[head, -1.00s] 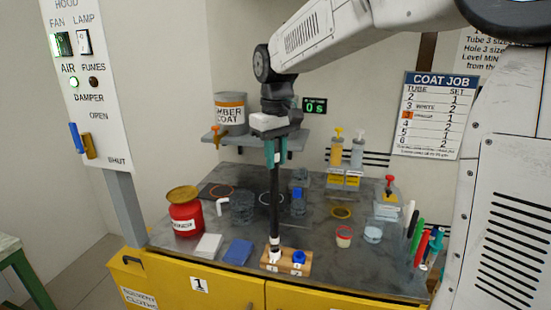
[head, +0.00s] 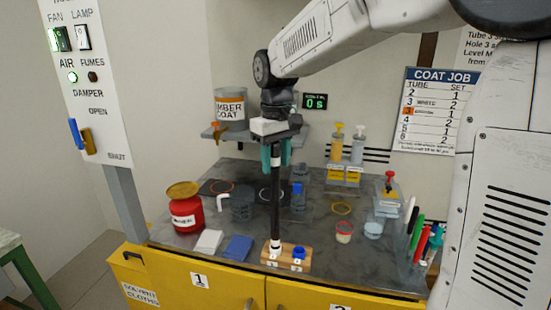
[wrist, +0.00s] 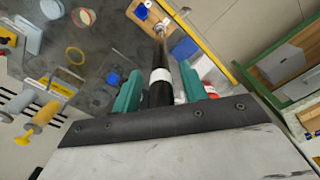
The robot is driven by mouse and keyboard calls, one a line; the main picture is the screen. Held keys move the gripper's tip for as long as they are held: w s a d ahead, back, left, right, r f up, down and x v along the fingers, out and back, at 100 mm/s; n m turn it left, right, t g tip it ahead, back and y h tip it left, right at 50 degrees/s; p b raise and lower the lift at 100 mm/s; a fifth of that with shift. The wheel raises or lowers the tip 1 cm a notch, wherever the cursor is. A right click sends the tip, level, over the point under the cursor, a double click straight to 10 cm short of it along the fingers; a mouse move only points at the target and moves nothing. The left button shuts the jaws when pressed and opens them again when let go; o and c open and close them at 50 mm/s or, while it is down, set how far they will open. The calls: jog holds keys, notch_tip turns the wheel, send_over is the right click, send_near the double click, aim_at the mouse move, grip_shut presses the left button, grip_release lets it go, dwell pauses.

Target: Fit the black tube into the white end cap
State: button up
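The black tube (head: 275,200) stands upright with its lower end at the white end cap (head: 274,245) in the wooden block (head: 286,263). The tube and cap look in line, but how deep the tube sits cannot be told. A blue cap (head: 298,252) is in the block's other place. My gripper (head: 276,158) is around the tube's upper end, with its teal fingers spread to either side. In the wrist view, the tube (wrist: 161,92), with a white band, runs between the fingers of my gripper (wrist: 162,92), with narrow gaps.
A red jar (head: 186,212), a white pad (head: 208,241) and a blue pad (head: 238,247) lie left of the block. Dark clear jars stand behind. A red-rimmed cup (head: 344,232) and upright markers (head: 418,242) are to the right.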

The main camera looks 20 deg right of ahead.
jog(key=shift+r, duration=0.1)
notch_tip(320, 180, up, 13)
jog(key=shift+r, duration=0.1)
jog(key=s+d+f+m, duration=0.1)
jog(key=s+f, duration=0.4)
jog(key=s, duration=0.5)
jog(key=s+d+f+m+t, duration=0.1)
jog(key=s+f, duration=0.4)
jog(key=s, duration=0.5)
jog(key=s+d+f+m, duration=0.1)
jog(key=s+f, duration=0.5)
jog(key=s, duration=0.4)
jog(key=shift+m, duration=0.3)
jog(key=shift+w, duration=0.1)
dwell(2.5)
